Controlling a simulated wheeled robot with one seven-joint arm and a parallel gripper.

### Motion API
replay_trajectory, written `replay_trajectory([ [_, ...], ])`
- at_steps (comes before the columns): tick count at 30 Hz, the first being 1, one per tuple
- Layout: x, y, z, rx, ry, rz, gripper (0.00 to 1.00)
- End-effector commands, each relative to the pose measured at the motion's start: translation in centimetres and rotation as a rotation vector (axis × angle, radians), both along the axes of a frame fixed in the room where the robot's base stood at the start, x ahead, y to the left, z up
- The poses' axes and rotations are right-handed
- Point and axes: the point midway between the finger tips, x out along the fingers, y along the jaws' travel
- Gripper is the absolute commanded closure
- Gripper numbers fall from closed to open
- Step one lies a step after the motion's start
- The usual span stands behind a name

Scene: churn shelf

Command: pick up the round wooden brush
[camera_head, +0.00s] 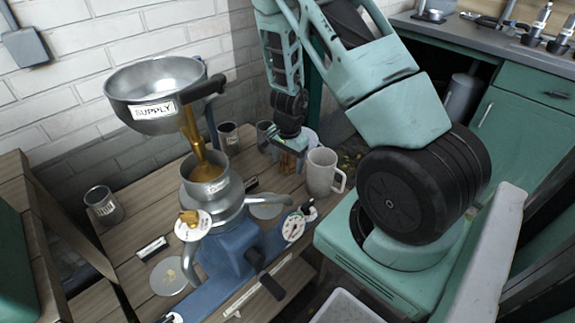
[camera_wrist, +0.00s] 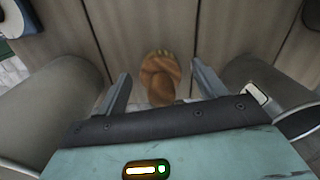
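The round wooden brush (camera_wrist: 160,82) shows brown and rounded in the wrist view, standing on the planks between my two fingers. Its lower part in the picture is hidden by my gripper's body. My gripper (camera_wrist: 161,70) is open, with one finger on each side of the brush and a gap visible to both. In the head view my gripper (camera_head: 289,160) points down at the back of the wooden table, and a bit of brown shows between its fingers. I cannot tell there how much is brush.
A pale mug (camera_head: 321,174) stands close to the right of my gripper, and a metal cup (camera_head: 229,136) stands to the left. In the wrist view grey vessels flank both fingers closely. The blue churn machine (camera_head: 228,246) and supply bowl (camera_head: 157,92) fill the table's middle.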

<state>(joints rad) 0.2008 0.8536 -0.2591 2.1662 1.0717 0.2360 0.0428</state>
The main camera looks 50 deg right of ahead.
Motion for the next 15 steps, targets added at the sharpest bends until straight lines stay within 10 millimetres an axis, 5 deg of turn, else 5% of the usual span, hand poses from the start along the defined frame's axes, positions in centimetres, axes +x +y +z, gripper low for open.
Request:
replay_trajectory([
  [1, 0.0, 0.0, 0.02, 0.0, 0.0, 0.0, 0.44],
  [5, 0.0, -0.01, 0.03, 0.0, 0.0, 0.0, 0.79],
  [15, 0.04, -0.04, 0.55, -0.001, -0.001, 0.001, 0.83],
])
